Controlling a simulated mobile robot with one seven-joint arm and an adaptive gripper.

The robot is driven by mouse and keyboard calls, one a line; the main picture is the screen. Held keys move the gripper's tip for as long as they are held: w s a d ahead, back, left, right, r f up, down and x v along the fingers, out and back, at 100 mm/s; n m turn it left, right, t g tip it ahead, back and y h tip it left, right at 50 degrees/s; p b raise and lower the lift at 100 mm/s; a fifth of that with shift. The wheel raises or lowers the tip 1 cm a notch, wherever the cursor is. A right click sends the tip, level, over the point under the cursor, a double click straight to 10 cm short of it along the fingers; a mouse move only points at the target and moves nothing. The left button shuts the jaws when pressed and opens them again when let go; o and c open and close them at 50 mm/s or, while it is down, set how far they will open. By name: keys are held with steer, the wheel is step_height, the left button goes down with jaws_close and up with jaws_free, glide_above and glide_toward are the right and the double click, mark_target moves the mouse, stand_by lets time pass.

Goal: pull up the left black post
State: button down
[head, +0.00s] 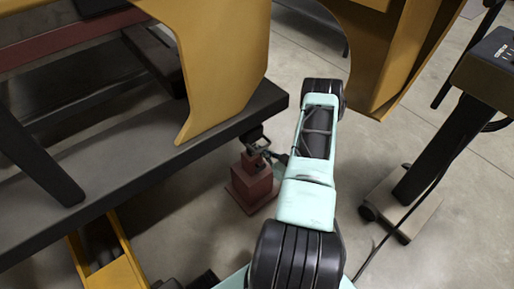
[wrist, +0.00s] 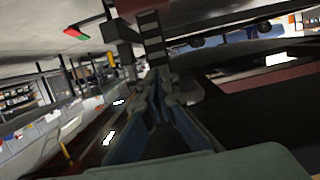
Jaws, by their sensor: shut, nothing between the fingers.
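My gripper (head: 262,150) is small and partly hidden by my arm in the head view, close to the top of a dark red block-like stand (head: 252,183). In the wrist view my gripper's fingers (wrist: 160,88) come together at the tips with nothing between them. A dark slotted upright piece (wrist: 152,38) stands just past the tips; I cannot tell whether they touch it. In the head view a slanted black post (head: 38,150) stands at the left on a long dark beam. I cannot tell which of these is the task's left black post.
A long dark beam (head: 110,150) crosses the left side. Yellow curved panels (head: 215,50) hang over it and at upper right (head: 385,50). A black column on a wheeled base (head: 440,155) with a cable stands at right. Grey floor (head: 380,140) is clear between.

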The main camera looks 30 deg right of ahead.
steer(key=shift+r+p, duration=1.25)
steer(key=shift+r, duration=0.8)
steer(key=shift+f+b, duration=1.3)
steer(key=shift+f, duration=0.25)
steer(key=s, duration=0.9)
steer(key=shift+d+p, duration=0.4)
steer(key=shift+p, duration=0.05)
